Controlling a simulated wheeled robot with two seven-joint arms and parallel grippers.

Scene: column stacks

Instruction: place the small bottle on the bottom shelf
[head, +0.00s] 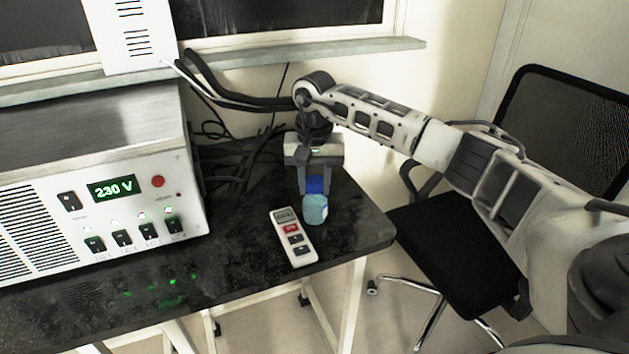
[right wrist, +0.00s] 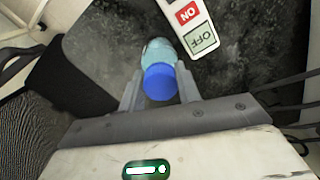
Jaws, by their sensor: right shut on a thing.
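The small bottle is light blue with a darker blue cap (head: 315,210); it stands on the black table (head: 220,275) near its right end. In the right wrist view the bottle's blue cap (right wrist: 160,82) faces the camera, between the two fingers. My right gripper (head: 316,188) comes down from above and is shut on the bottle at its upper part. It also shows in the right wrist view (right wrist: 159,92). I see no shelf that I can make out as the bottom shelf. My left gripper is not in view.
A white remote-like device (head: 293,237) with a red button lies close left of the bottle. Dark cables (head: 240,150) lie behind. A black office chair (head: 450,230) stands right of the table.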

